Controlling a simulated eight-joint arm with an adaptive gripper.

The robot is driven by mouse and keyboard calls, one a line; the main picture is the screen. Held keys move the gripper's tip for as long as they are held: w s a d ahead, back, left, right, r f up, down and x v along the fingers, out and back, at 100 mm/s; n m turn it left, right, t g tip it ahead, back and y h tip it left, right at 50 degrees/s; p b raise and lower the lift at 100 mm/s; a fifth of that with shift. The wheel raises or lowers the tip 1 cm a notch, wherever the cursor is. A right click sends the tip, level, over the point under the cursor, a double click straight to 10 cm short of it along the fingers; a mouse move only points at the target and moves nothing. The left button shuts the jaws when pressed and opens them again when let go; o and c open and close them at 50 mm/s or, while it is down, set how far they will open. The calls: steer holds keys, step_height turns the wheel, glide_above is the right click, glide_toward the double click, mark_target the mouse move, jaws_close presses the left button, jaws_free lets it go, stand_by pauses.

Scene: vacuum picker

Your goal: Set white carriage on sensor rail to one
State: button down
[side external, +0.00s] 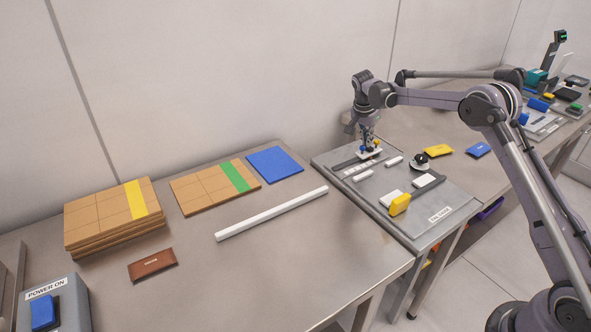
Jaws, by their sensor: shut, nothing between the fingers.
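The sensor rail (346,166) is a dark slot with a pale label strip along the back of a grey panel (410,225). The white carriage (371,154) appears as a small white piece at the rail's right part, partly hidden by my gripper. My gripper (369,147) points down right over the carriage. Its fingers are shut with nothing between them. Whether they touch the carriage is too small to tell, and the rail's marks cannot be read.
Two small white bars (362,175), a black knob (421,161) and a yellow block (400,204) sit on the panel. A long white bar (272,214), stacked tan boards (112,215) and a blue sheet (275,164) lie left. The front middle of the table is clear.

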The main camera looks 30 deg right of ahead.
steer(key=a, duration=1.1)
steer(key=shift+a, duration=0.1)
